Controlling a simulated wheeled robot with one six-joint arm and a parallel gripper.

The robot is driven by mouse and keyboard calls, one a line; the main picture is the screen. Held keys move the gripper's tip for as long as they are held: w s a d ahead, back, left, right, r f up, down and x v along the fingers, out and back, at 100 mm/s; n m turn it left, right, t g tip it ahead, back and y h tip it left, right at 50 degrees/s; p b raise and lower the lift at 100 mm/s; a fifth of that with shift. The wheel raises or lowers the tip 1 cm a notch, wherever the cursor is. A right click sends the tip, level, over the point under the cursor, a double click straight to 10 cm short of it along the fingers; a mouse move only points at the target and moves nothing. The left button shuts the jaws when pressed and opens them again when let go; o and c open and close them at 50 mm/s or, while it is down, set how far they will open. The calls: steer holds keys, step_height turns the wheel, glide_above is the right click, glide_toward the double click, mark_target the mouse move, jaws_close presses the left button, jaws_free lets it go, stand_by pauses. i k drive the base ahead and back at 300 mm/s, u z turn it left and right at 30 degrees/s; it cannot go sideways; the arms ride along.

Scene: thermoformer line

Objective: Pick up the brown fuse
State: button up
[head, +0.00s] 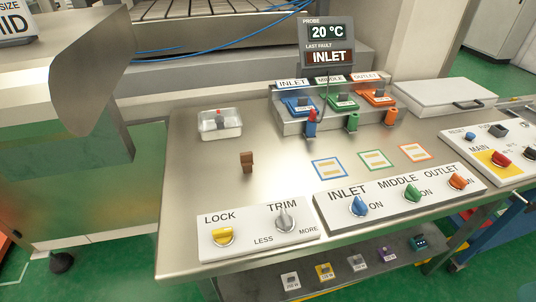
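A small brown block (247,161), which looks like the brown fuse, stands on the bare metal tabletop (200,172). It is left of the blue-framed card and behind the LOCK and TRIM panel. Its top looks a little wider than its lower part. Nothing touches it.
A clear tray (220,132) with a small red and grey item stands behind the block. The LOCK/TRIM panel (258,246) and INLET/MIDDLE/OUTLET switch panel (325,212) line the front edge. A display (327,58) rises behind the coloured holders (348,124). Tabletop around the block is clear.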

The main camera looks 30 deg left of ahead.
mark_target(246, 157)
steer(key=i, duration=1.05)
steer(key=u, duration=2.1)
